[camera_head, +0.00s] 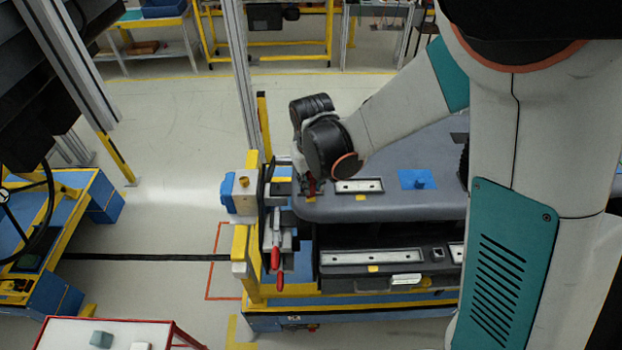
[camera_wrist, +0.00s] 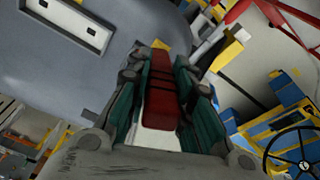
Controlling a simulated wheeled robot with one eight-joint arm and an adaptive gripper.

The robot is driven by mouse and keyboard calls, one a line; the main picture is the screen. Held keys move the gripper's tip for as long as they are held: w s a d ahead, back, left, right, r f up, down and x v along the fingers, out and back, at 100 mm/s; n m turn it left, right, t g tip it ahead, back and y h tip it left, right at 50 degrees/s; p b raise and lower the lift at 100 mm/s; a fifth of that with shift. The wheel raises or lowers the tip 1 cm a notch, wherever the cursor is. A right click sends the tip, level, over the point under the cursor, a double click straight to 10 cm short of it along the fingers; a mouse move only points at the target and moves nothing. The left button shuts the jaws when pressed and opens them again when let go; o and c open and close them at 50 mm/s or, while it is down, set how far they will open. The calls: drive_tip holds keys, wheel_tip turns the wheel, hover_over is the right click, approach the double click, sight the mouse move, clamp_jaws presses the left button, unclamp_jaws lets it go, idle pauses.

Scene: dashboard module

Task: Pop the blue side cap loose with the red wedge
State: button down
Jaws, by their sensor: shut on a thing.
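The red wedge (camera_wrist: 161,95) is clamped between the two green-padded fingers of my gripper (camera_wrist: 159,68) in the wrist view, its far end pointing toward the grey dashboard's edge. In the head view my gripper (camera_head: 309,178) is at the dashboard's left end, and a small red part of the wedge (camera_head: 311,187) shows below it. Whether the wedge touches the dashboard (camera_head: 420,208) is unclear. No part is clearly identifiable as the blue side cap; a blue piece (camera_head: 416,180) lies on the dashboard top, right of my gripper. The seam near the wedge tip is hidden.
A yellow and blue stand (camera_head: 240,242) carries the dashboard. A blue-faced block (camera_head: 228,192) and a red-handled clamp (camera_head: 276,255) are at its left end. A red-rimmed white table (camera_head: 120,336) is at bottom left. Open floor (camera_head: 170,215) lies left of the stand.

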drive_tip(key=shift+f+b, duration=0.5)
drive_tip(key=shift+f, duration=0.05)
idle(0.6)
drive_tip(key=shift+s+b, duration=0.15)
drive_tip(key=shift+b, duration=0.2)
idle(1.6)
drive_tip(key=shift+r+p, duration=0.4)
drive_tip(key=shift+r, duration=0.2)
drive_tip(key=shift+r+p, duration=1.5)
drive_tip(key=shift+r, duration=1.4)
